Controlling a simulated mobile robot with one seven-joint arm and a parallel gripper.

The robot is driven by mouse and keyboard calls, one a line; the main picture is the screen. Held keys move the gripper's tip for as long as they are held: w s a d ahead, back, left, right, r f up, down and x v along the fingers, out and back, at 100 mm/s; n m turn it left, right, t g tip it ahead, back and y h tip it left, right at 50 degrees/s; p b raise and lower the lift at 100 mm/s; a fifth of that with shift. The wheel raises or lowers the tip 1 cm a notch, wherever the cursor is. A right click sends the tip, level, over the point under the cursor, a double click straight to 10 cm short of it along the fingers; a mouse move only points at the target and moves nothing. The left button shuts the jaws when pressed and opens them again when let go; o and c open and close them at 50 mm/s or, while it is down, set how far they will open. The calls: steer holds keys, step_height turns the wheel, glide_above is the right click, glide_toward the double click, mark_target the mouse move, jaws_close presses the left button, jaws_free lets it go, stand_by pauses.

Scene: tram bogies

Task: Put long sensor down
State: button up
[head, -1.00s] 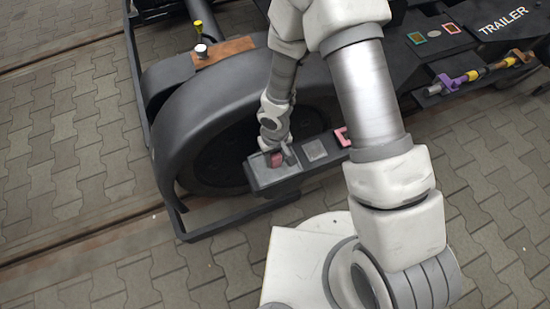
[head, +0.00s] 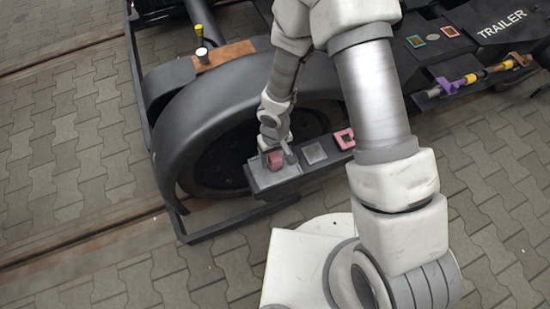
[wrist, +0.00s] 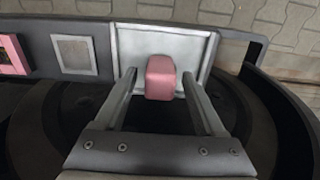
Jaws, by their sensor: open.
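A pink block, which I take to be the long sensor, sits on a square grey pad near the end of the dark shelf, in the head view (head: 275,160) and the wrist view (wrist: 160,77). My gripper (head: 278,156) is open. In the wrist view its two fingers (wrist: 159,80) stand on either side of the block, with a gap on each side. The block's underside is hidden, so its contact with the pad cannot be fully seen.
Beside the grey pad on the shelf are an empty light square (head: 314,153) and a pink square frame (head: 344,138). A large dark wheel (head: 220,165) under a curved guard lies behind the shelf. Paved ground (head: 80,190) is clear at the left.

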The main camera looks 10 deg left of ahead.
step_height(320, 180, up, 10)
steer(key=p, duration=0.3)
steer(key=shift+w+d+r, duration=0.1)
steer(key=shift+w+r, duration=0.05)
steer(key=shift+r, duration=0.1)
step_height(320, 180, up, 9)
steer(key=m+t, duration=0.1)
steer(key=t, duration=0.1)
glide_above(276, 156)
steer(key=w+d, duration=0.4)
steer(key=d, duration=0.1)
steer(key=d+r+m+h, duration=0.1)
steer(key=d+r+m, duration=0.1)
steer(key=d+r, duration=0.65)
steer(key=s+d+r+m+t, duration=0.1)
steer(key=s+d+r, duration=0.2)
steer(key=s+r, duration=0.3)
steer(key=s+d+r+m+t+y, duration=0.1)
steer(key=s+d+r+m+t, duration=0.1)
steer(key=s+r, duration=0.4)
step_height(276, 156, up, 5)
steer(key=shift+s+d+f+t, duration=0.1)
steer(key=shift+s+d+t, duration=0.2)
steer(key=shift+d, duration=0.4)
